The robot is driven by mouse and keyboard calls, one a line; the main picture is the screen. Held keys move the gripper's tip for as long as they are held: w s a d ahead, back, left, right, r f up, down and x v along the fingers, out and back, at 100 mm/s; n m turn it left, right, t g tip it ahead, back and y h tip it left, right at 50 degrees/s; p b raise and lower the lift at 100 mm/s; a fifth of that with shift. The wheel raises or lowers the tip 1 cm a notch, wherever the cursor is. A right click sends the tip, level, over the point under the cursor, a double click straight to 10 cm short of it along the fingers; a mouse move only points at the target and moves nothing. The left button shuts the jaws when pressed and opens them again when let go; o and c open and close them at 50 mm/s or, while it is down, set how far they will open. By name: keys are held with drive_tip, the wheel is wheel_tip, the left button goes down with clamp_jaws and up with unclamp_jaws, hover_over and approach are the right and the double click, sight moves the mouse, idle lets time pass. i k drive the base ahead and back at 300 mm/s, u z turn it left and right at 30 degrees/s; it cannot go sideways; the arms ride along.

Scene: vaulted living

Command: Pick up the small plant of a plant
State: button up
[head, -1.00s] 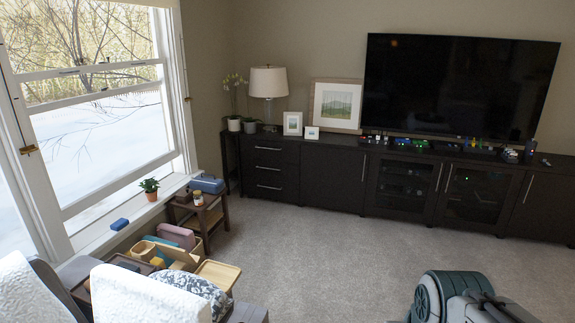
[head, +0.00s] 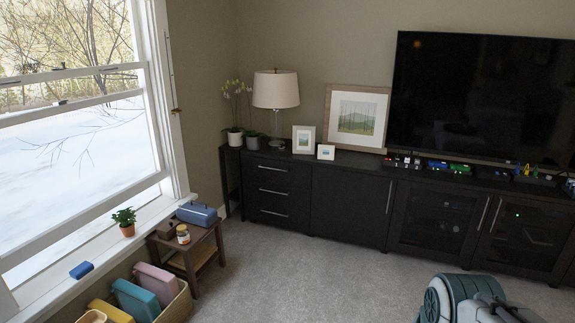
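A small green plant in a terracotta pot (head: 124,221) stands upright on the white window sill (head: 70,264) at the left. Two more potted plants stand on the dark furniture in the far corner. One is a tall white-flowered plant in a white pot (head: 235,138); the other is a low green plant in a grey pot (head: 253,141). Part of my arm (head: 470,300) shows at the bottom right, far from these plants. My gripper's fingers are not visible.
A brown side table (head: 196,248) holding a blue box (head: 197,213) and a jar (head: 183,234) stands beside the sill. A basket (head: 178,306) of colored boxes is below it. A blue object (head: 81,270) lies on the sill. The carpet (head: 300,275) ahead is clear.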

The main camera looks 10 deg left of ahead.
sight(127, 228)
drive_tip(key=u, duration=0.2)
drive_tip(key=i, duration=1.6)
drive_tip(key=u, duration=0.9)
drive_tip(key=i, duration=1.75)
drive_tip(key=u, duration=1.2)
drive_tip(key=i, duration=0.95)
drive_tip(key=u, duration=0.25)
